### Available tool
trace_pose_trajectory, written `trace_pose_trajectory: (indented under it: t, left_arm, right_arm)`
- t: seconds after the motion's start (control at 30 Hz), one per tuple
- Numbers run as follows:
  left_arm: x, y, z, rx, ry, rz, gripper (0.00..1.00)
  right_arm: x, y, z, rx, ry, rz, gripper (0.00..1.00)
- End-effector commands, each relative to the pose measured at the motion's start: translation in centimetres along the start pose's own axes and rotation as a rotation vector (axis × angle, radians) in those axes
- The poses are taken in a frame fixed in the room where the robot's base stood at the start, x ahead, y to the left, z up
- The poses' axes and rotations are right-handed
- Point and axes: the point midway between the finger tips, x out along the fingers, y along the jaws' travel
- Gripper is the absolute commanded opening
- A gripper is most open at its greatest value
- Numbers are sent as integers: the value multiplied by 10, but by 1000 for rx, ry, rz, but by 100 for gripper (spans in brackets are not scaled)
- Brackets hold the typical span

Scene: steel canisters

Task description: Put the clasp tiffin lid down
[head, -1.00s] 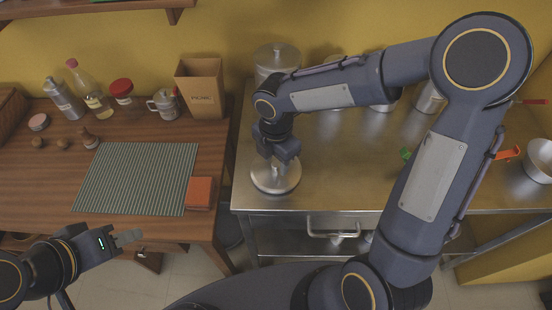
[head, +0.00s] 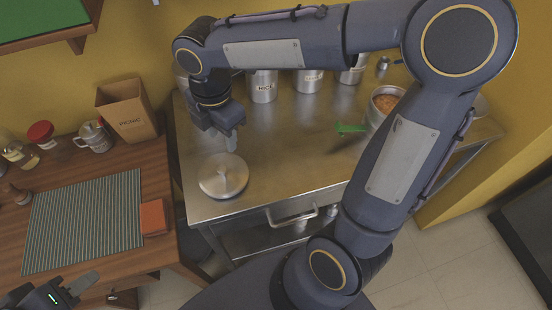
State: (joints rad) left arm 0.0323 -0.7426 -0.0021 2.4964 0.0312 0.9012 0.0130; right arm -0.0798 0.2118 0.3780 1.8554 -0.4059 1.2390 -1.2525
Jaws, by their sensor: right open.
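The round steel lid (head: 223,178) with a small knob on top lies flat on the steel table (head: 268,165), close to its front left corner. My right gripper (head: 232,142) is open and empty just behind and above the lid, apart from it. My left gripper (head: 86,282) is at the lower left, in front of the wooden table; its fingers are too small and cut off to tell whether they are open. A large steel vessel at the back left of the steel table is mostly hidden behind my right arm.
Steel canisters, one labelled RICE (head: 262,88), stand along the back. A pot of food (head: 384,104) and a green-handled tool (head: 350,128) are to the right. The wooden table holds a striped mat (head: 84,222), an orange block (head: 152,217) and a PICNIC box (head: 128,112).

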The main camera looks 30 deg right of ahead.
Motion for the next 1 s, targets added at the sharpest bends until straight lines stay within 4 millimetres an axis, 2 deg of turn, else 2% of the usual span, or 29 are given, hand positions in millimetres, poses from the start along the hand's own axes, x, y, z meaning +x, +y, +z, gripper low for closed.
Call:
trace_pose_trajectory:
  t: [0.13, 0.3, 0.4, 0.5, 0.67, 0.9, 1.0]
  left_arm:
    - [0, 0, 0, 0, 0, 0, 36]
    - [0, 0, 0, 0, 0, 0, 36]
    - [0, 0, 0, 0, 0, 0, 36]
    - [0, 0, 0, 0, 0, 0, 36]
    - [0, 0, 0, 0, 0, 0, 36]
    - [0, 0, 0, 0, 0, 0, 36]
    - [-8, 4, -4, 0, 0, 0, 36]
  right_arm:
    - [-14, -56, 27, 531, 67, 94, 42]
    - [-14, -117, 38, 1227, 269, 183, 42]
    - [-8, -140, 36, 1554, 413, 201, 42]
    - [-4, -154, 32, 1781, 538, 199, 42]
    - [1, -161, 28, 1943, 637, 185, 42]
    - [1, -162, 28, 1955, 643, 181, 42]
    - [-9, -161, 28, 1954, 642, 182, 42]
